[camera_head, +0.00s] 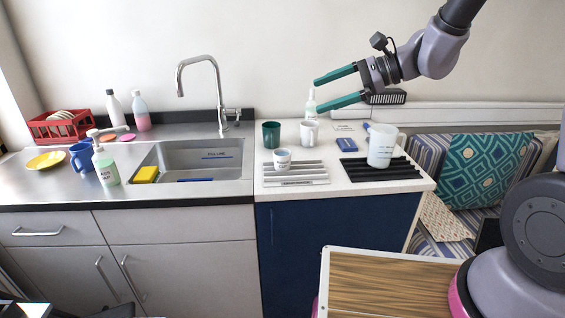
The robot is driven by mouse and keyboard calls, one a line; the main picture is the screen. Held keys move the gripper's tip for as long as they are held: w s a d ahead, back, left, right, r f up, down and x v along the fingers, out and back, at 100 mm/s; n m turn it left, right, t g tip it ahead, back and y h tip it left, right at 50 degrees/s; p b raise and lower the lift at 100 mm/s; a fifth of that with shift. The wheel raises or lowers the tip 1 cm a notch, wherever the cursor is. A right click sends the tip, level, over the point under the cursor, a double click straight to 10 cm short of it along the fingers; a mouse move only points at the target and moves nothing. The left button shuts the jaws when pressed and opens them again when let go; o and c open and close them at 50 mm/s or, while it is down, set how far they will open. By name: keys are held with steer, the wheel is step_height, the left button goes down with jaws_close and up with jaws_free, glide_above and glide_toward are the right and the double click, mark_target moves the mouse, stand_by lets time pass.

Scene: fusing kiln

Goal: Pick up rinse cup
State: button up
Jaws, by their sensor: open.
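A small white cup with blue marking (282,157) stands upright on the light slatted rack (297,179) on the white counter. It looks like the rinse cup, but its lettering is too small to read. A plain white cup (309,133) and a dark green cup (271,134) stand behind it. My gripper (318,95) is open and empty, its two green fingers pointing left. It is in the air, higher in the picture than the cups and apart from them.
A white jug (382,147) stands on the black slatted rack (378,171) to the right. A clear bottle (311,104) shows between and near my fingers. A blue item (347,145) lies behind the racks. The sink (195,162) and tall faucet (206,64) are left.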

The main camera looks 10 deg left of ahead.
steer(key=w+a+f+m+t, duration=0.1)
steer(key=w+a+f+m, duration=0.2)
steer(key=f, duration=0.2)
steer(key=w+a+f+m+t, duration=0.2)
steer(key=w+a+f+m, duration=0.1)
steer(key=f, duration=0.3)
steer(key=m+t+h, duration=0.1)
steer(key=m+t, duration=0.2)
steer(key=m, duration=0.2)
glide_toward(289, 157)
steer(key=x, duration=0.4)
steer(key=shift+w+a+f, duration=0.1)
steer(key=shift+w+a, duration=0.05)
steer(key=shift+a, duration=0.2)
steer(key=x, duration=0.5)
steer(key=shift+d, duration=0.1)
steer(key=shift+f+x, duration=0.1)
steer(key=shift+x, duration=1.35)
steer(key=shift+f+x, duration=0.15)
steer(key=shift+x, duration=1.3)
steer(key=shift+r, duration=0.1)
steer(key=c, duration=1.5)
